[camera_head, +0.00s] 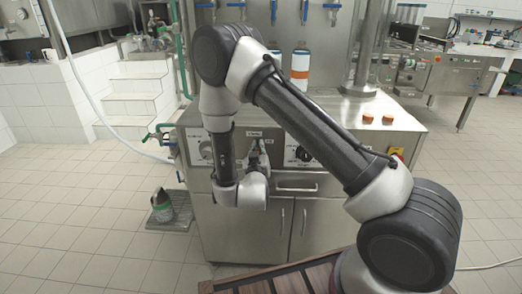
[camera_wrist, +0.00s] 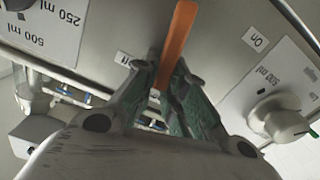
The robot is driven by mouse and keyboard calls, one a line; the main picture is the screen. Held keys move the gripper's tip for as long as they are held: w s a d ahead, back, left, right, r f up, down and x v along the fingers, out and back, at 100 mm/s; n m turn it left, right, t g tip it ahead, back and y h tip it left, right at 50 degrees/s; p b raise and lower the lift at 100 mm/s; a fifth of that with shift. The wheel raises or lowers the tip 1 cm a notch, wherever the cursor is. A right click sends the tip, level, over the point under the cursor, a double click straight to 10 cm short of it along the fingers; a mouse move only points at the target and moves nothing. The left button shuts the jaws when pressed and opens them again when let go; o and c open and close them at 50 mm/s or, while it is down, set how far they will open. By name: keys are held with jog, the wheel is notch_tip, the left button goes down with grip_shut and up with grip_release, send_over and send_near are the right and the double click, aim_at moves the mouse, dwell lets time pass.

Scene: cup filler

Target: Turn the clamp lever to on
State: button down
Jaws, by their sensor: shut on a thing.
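In the wrist view the orange clamp lever (camera_wrist: 177,42) stands between the two fingers of my gripper (camera_wrist: 167,74), which is shut on it. The "On" label (camera_wrist: 255,39) is to the right of the lever, clear of the fingers. Another label (camera_wrist: 123,59), partly covered and seeming to read "Off", is just left of the left finger. The lever lies between the two labels, nearer the left one. In the head view my gripper (camera_head: 258,158) is at the front panel of the steel machine, and the lever cannot be made out there.
A black knob (camera_head: 299,154) is on the panel in the head view.

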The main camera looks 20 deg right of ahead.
jog(key=w+a+f+n, duration=0.1)
jog(key=a+f+n, duration=0.3)
jog(key=n, duration=1.1)
jog(key=shift+f+n, duration=0.3)
jog(key=shift+f, duration=0.5)
jog(key=shift+w+a, duration=0.1)
jog(key=c, duration=1.5)
grip_release()
jog(key=shift+o, duration=0.2)
jog(key=v, duration=1.2)
